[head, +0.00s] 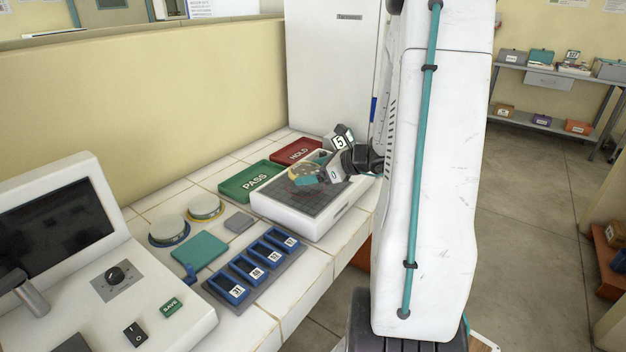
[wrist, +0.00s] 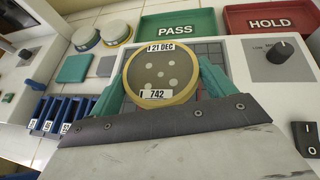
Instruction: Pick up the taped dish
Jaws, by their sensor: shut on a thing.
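A round dish (wrist: 160,75) with a yellow rim fills the middle of the wrist view. It has a label reading "21 DEC" at its far edge and one reading "742" at its near edge; pale spots show inside. My gripper (wrist: 165,80) is shut on this dish, with a teal finger at each side. In the head view the dish (head: 301,172) and my gripper (head: 312,171) are over the dark gridded plate of a white device (head: 283,222). My gripper partly hides the dish there. I cannot tell how far the dish is above the plate.
A green PASS tray (head: 250,182) and a red HOLD tray (head: 297,151) lie behind the device. Two more dishes (head: 169,232) (head: 205,208), a teal pad (head: 199,251) and a blue slotted rack (head: 256,268) stand left. A monitor console (head: 90,250) is at the near left.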

